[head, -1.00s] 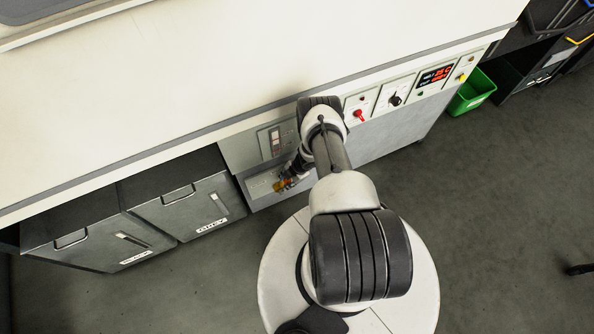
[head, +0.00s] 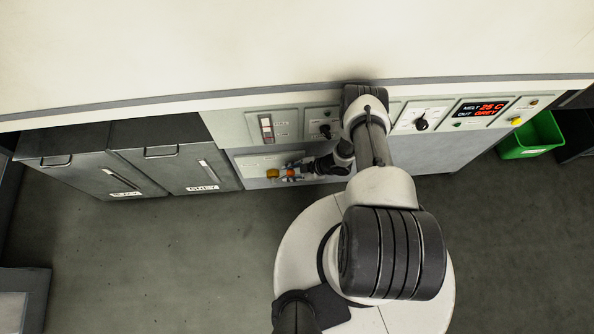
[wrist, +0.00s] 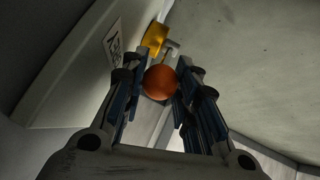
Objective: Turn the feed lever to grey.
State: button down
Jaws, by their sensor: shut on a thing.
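The feed lever has an orange ball knob (wrist: 160,82) and a yellow hub (wrist: 153,38) with a short metal pin beside it. In the head view the yellow hub (head: 272,174) sits at the recessed lower panel under the bench. My gripper (head: 290,173) reaches it from the right. In the wrist view my gripper (wrist: 161,88) has its blue-padded fingers on both sides of the orange ball and is shut on it. The display (head: 481,109) reads "MELT 26 C" and "OUT GREY".
A rocker switch (head: 267,128) and a black knob (head: 325,129) are above the lever. A black dial (head: 421,123) and a yellow button (head: 516,122) lie farther right. Two grey bins (head: 85,173) stand left. A green bin (head: 530,138) stands right. The floor in front is clear.

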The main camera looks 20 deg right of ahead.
jog(key=shift+d+f, duration=0.1)
jog(key=c, duration=1.5)
grip_release()
jog(key=v, duration=1.2)
jog(key=shift+s, duration=0.1)
